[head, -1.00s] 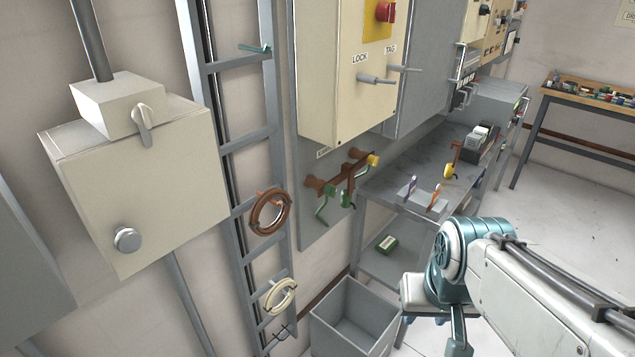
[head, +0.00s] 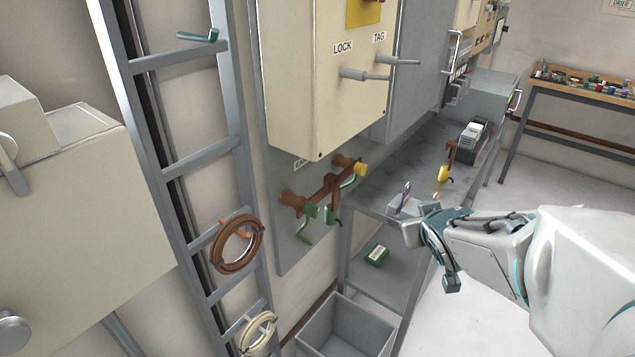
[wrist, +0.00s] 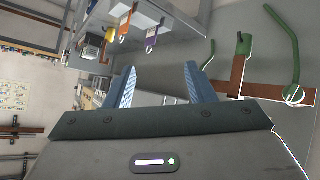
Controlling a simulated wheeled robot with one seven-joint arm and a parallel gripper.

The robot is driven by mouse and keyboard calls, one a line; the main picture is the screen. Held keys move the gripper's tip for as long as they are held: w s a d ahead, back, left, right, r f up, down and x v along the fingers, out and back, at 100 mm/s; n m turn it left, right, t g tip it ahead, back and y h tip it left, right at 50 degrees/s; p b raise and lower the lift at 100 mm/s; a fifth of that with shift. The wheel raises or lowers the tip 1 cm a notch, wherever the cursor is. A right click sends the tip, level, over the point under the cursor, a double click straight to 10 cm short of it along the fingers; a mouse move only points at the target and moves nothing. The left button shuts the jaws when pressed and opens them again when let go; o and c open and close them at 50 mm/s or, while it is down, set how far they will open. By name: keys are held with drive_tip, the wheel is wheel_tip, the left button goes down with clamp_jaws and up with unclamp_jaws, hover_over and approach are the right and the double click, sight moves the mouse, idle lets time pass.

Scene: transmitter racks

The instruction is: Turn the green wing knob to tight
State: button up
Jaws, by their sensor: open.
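A copper-coloured bar assembly (head: 325,187) is fixed on the grey panel below the cream cabinet. On it sit a green knob-like piece (head: 310,210), a second green piece (head: 330,214) hanging at its middle, and a curved green rod at the yellow end. I cannot tell surely which is the wing knob. The wrist view shows the copper bar (wrist: 236,80), a green cylinder (wrist: 244,44) on it and a curved green rod (wrist: 284,45), all right of the fingers. My gripper (wrist: 160,82) is open and empty, apart from them. In the head view its fingertips are unclear.
A grey bench (head: 385,185) with tags, a yellow-handled tool (head: 444,173) and a dark box stands right of the bar. A grey bin (head: 345,330) is below. A ladder (head: 195,160) with a brown cable coil (head: 237,246) stands left. LOCK and TAG handles stick out above.

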drive_tip(key=w+a+f+n+t+y+b, duration=0.1)
drive_tip(key=w+f+n+t+y, duration=0.1)
drive_tip(key=w+y, duration=0.1)
drive_tip(key=n+g+y+b, duration=0.2)
drive_tip(key=n+y+b, duration=0.3)
drive_tip(key=y, duration=0.8)
approach(312, 210)
drive_tip(key=w+a+f+n+p, duration=0.1)
drive_tip(key=w+a, duration=0.4)
drive_tip(key=a, duration=0.1)
drive_tip(key=shift+w+a, duration=0.2)
drive_tip(key=shift+w, duration=0.05)
drive_tip(key=c, duration=1)
